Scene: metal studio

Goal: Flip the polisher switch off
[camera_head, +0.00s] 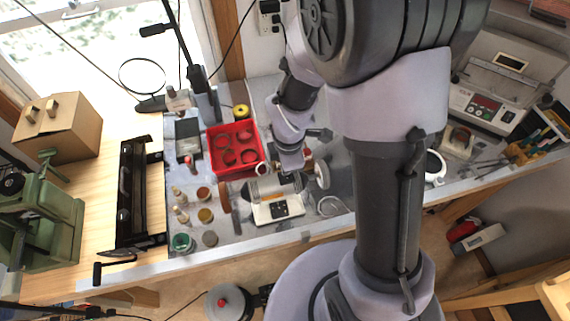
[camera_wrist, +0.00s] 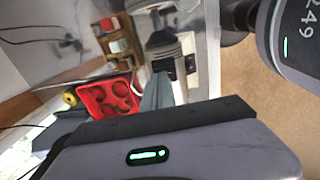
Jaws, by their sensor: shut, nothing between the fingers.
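The polisher (camera_head: 264,212) stands on the bench in the head view. It has a silver motor body, a white base with a black switch panel (camera_head: 283,207), and pale wheels at its ends. In the wrist view, the polisher (camera_wrist: 163,45) is at upper middle, partly hidden behind the grey finger. My gripper (camera_head: 291,161) is just behind and above the motor body in the head view. In the wrist view, my gripper (camera_wrist: 163,92) is shut and empty. The switch's position is too small to tell, and I cannot tell whether the fingers touch the polisher.
A red tray (camera_head: 213,164) with rings lies left of my gripper. Several small jars, a green-topped pot (camera_head: 182,243) and a hammer (camera_head: 229,205) lie left of the polisher. A grey machine (camera_head: 485,105) stands at right. The bench's front edge is close to the polisher.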

